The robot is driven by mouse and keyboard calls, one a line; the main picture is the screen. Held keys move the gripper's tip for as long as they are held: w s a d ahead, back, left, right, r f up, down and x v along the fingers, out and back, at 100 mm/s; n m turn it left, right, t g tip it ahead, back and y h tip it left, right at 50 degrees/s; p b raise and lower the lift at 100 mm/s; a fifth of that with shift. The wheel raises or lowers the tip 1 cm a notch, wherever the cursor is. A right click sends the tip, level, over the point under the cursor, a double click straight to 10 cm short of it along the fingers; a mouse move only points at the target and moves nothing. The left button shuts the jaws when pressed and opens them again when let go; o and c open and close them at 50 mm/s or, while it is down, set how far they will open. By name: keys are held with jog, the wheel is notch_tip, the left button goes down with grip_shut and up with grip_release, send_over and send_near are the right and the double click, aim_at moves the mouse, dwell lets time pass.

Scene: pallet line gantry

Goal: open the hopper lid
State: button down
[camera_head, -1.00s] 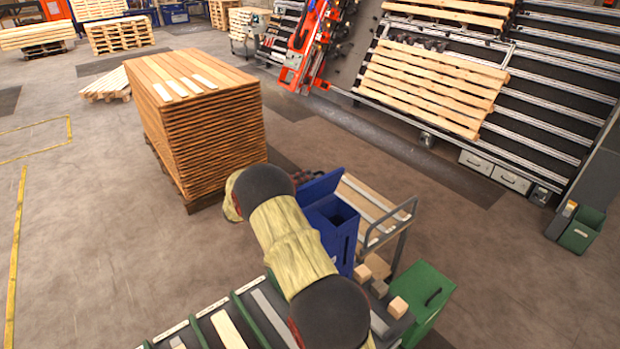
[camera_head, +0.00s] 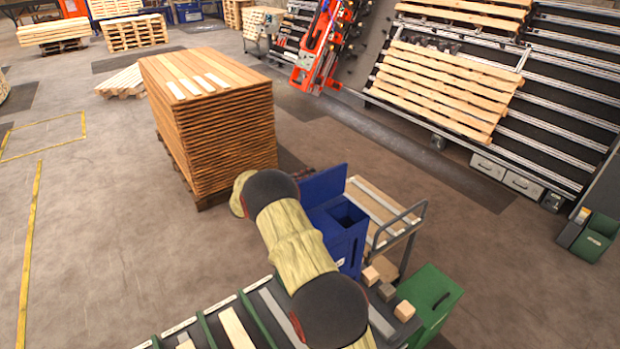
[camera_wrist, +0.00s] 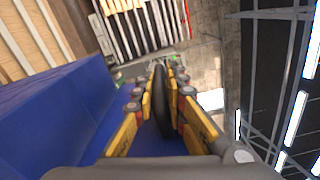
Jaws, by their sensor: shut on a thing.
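The blue hopper (camera_head: 346,247) stands beside the workbench, its square opening uncovered. Its blue lid (camera_head: 325,184) is raised at the far left edge of the opening, its broad face showing. In the wrist view, a large blue surface (camera_wrist: 62,105), which looks like the lid, fills the left. My gripper (camera_wrist: 168,90) has its yellow and black fingers on either side of a long black handle (camera_wrist: 162,100) and is shut on it. In the head view my arm hides the gripper and handle.
A tall stack of wooden boards (camera_head: 222,140) stands close behind my arm. A cart with a grey rail (camera_head: 398,226) is just right of the hopper. Small wood blocks (camera_head: 404,311) and a green box (camera_head: 436,298) are at front right. Floor at left is clear.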

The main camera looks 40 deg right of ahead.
jog(key=c, duration=2)
grip_release()
jog(key=shift+w+f, duration=0.2)
jog(key=shift+c, duration=0.2)
jog(key=shift+o, duration=1)
jog(key=shift+s, duration=0.1)
jog(key=w+a, duration=0.1)
jog(key=a, duration=1.1)
jog(key=shift+w, duration=0.2)
